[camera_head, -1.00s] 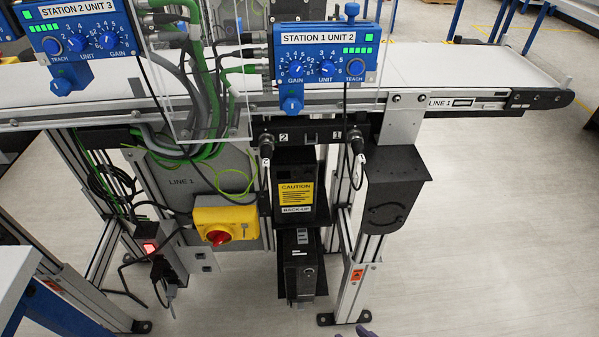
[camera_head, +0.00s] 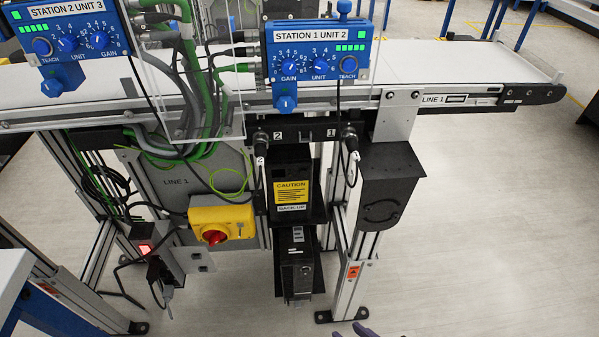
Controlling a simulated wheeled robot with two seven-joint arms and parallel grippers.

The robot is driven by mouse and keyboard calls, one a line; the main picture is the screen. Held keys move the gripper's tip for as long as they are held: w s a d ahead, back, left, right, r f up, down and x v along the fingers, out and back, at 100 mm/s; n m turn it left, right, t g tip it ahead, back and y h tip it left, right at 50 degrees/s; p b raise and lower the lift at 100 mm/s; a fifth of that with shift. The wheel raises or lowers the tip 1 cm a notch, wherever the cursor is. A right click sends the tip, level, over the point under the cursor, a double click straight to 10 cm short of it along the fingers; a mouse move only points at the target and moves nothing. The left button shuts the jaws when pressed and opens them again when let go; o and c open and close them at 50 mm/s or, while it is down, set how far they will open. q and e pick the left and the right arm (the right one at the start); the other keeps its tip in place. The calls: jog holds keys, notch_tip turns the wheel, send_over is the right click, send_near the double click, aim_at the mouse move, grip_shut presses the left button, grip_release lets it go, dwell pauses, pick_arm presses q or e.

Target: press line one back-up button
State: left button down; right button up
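The line one back-up unit is a black box (camera_head: 290,166) under the belt. It carries a yellow CAUTION label (camera_head: 291,192) and a white BACK-UP label (camera_head: 292,207). A second black box (camera_head: 297,270) stands below it on a bracket, with small light markings on its front. I cannot make out which part is the back-up button. A small purple tip (camera_head: 366,330) shows at the bottom edge, right of the lower box and apart from it. It seems to be part of my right gripper, and its opening is cut off. My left gripper is not in view.
A yellow box with a red rotary switch (camera_head: 214,236) is to the left, and a lit red switch (camera_head: 145,249) further left. A black bracket box (camera_head: 390,185) and a metal leg (camera_head: 353,270) stand on the right. The floor at right is clear.

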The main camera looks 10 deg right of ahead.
dwell(0.4)
grip_shut()
dwell(1.6)
